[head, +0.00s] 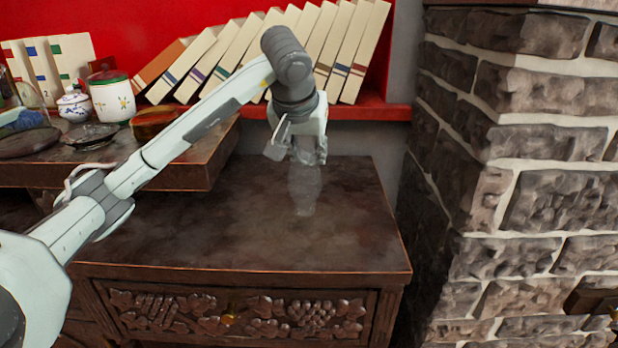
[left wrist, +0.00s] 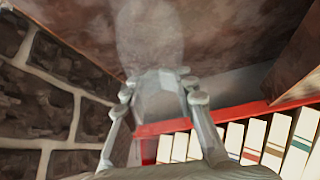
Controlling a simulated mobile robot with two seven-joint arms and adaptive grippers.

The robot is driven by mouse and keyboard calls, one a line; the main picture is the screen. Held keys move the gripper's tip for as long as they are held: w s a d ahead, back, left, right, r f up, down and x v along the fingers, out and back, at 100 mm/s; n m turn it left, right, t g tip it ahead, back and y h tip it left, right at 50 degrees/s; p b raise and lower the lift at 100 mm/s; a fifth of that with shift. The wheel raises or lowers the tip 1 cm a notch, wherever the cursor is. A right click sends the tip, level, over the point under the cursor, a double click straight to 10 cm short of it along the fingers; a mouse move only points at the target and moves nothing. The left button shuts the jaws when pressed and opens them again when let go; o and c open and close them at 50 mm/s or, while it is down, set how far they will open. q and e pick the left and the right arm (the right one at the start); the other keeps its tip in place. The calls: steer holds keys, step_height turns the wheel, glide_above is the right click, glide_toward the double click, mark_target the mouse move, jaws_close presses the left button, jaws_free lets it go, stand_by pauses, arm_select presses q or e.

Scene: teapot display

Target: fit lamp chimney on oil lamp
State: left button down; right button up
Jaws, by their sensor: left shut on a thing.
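A clear glass lamp chimney (head: 304,188) hangs below my left gripper (head: 308,150) in the head view, over the back right part of the dark cabinet top. Its lower end looks close to the wood; I cannot tell whether it touches. In the left wrist view the chimney (left wrist: 150,35) shows as a faint, see-through bulging shape beyond the fingers of my left gripper (left wrist: 158,88), which are shut on it. I cannot make out an oil lamp in either view. My right gripper is not in view.
The cabinet top (head: 250,235) is otherwise bare. A raised shelf at left (head: 190,170) holds a lidded white jar (head: 112,98), a small pot (head: 75,106) and dishes. Leaning books (head: 220,60) stand on a red ledge behind. A stone wall (head: 530,170) rises at right.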

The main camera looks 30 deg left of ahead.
mark_target(309, 175)
arm_select(q)
steer(key=shift+w+a+f, duration=0.15)
steer(key=shift+w+f, duration=0.1)
steer(key=shift+w, duration=0.05)
steer(key=shift+f, duration=2)
steer(key=shift+f, duration=0.15)
steer(key=c, duration=1.2)
jaws_free()
